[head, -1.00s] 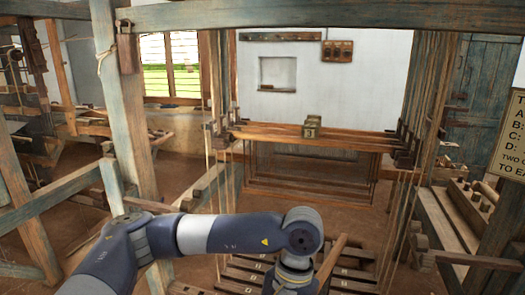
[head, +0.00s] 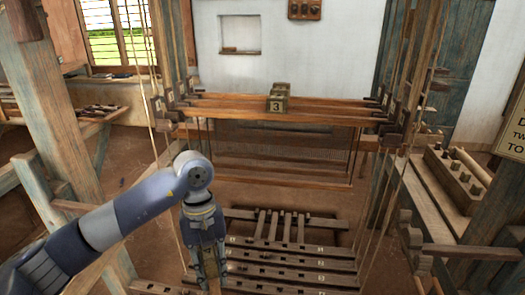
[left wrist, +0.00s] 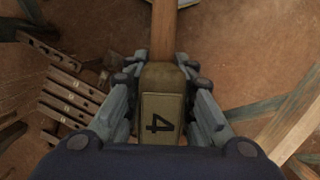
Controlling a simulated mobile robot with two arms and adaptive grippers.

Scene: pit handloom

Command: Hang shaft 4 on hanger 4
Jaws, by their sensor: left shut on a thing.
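My left gripper (head: 207,284) points down in front of the loom, low over the treadle area. In the left wrist view it is shut on the tan block marked 4 (left wrist: 160,118) of shaft 4, whose wooden bar (left wrist: 164,32) runs away from the jaws. I cannot make out shaft 4 clearly in the head view. Several shafts hang at the back in a row, the front one with a block marked 3 (head: 276,105). Dark wooden hangers hold their ends at left (head: 164,109) and right (head: 393,134); I cannot read their numbers. My right gripper is not in view.
Numbered treadle bars (head: 290,262) lie low at the front centre. Cords run down both sides of the hung shafts. A thick post (head: 50,120) stands at left, a bench with pegs (head: 455,182) at right. Open space lies in front of the hung shafts.

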